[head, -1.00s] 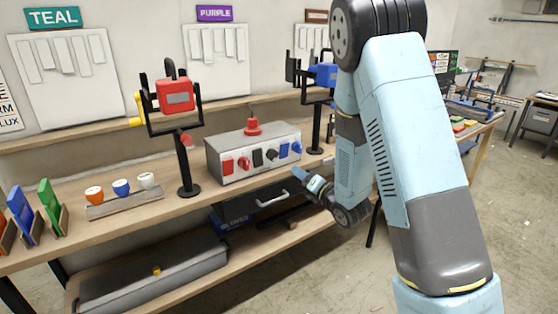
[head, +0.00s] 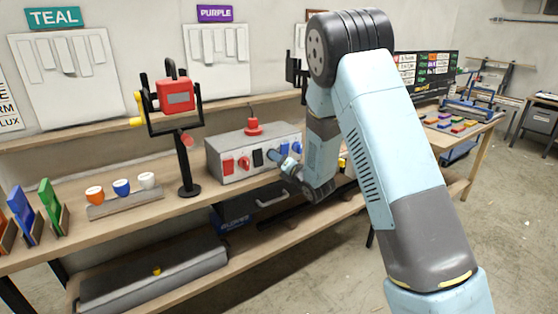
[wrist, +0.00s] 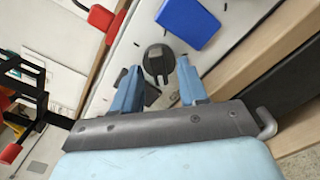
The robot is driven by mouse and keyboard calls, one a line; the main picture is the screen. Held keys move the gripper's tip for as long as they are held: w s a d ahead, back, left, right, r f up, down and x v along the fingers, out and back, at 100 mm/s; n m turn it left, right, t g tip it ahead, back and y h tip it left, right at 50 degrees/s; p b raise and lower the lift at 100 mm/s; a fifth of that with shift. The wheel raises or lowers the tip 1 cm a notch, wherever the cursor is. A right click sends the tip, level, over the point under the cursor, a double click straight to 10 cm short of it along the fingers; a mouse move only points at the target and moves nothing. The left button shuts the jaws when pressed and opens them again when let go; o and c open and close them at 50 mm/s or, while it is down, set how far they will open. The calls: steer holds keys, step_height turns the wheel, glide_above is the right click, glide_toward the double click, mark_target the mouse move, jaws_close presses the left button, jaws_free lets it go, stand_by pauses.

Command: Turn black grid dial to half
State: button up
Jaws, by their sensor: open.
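The black dial (wrist: 157,60) is a round knob with a raised bar, on the light front panel of a grey control box (head: 222,148). Small dark tick marks lie around it in the wrist view. My gripper (wrist: 158,66) is open, with its two blue fingers on either side of the dial's near edge. I cannot tell whether they touch it. In the head view my gripper (head: 273,156) is in front of the panel and hides the black dial. A black switch (head: 258,157) is just left of the gripper.
A blue switch (wrist: 187,22) sits close beside the dial. A red switch (head: 228,166) and red dial (head: 244,163) are further left on the panel. A red button (head: 253,127) tops the box. A drawer handle (head: 272,198) juts out below.

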steer(key=shift+w+a, duration=0.15)
steer(key=shift+w, duration=0.05)
steer(key=shift+c, duration=0.4)
jaws_close()
